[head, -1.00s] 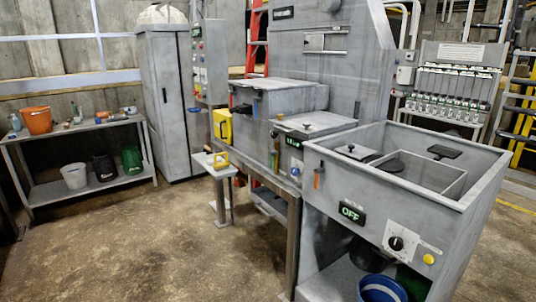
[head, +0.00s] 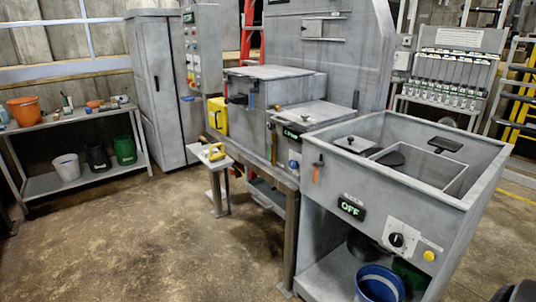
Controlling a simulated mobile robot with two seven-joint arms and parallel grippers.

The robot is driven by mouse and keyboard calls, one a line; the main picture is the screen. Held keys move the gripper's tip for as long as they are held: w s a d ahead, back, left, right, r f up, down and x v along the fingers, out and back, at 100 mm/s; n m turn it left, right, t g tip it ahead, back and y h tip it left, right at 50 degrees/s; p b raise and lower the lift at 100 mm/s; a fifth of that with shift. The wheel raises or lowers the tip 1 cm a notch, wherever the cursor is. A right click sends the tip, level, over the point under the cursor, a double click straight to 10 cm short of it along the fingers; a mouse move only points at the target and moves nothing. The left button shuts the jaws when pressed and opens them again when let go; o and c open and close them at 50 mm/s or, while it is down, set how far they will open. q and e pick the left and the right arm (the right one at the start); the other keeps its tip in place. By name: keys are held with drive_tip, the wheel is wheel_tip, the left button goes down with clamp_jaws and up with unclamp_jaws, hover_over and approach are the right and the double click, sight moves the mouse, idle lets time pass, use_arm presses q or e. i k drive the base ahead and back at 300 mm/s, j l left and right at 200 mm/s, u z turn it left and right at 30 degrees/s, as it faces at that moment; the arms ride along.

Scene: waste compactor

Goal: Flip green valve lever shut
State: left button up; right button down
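Small coloured levers show on the fronts of the grey machine units. An orange lever (head: 317,170) hangs on the front left of the sink-like unit. A blue lever (head: 251,101) is on the unit further back. Neither of my grippers is in view, and nothing is seen touching the levers.
The open grey sink unit (head: 330,205) stands nearest, with a lit OFF display (head: 351,208) and a blue bucket (head: 379,283) below. A small stand with a yellow-handled thing (head: 213,152) is before the middle unit. The concrete floor (head: 150,235) at left is clear.

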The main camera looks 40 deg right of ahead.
sight(270, 144)
drive_tip(key=i+l+z, duration=0.35)
drive_tip(key=i, duration=0.85)
drive_tip(key=i+z, duration=0.35)
drive_tip(key=i, duration=0.9)
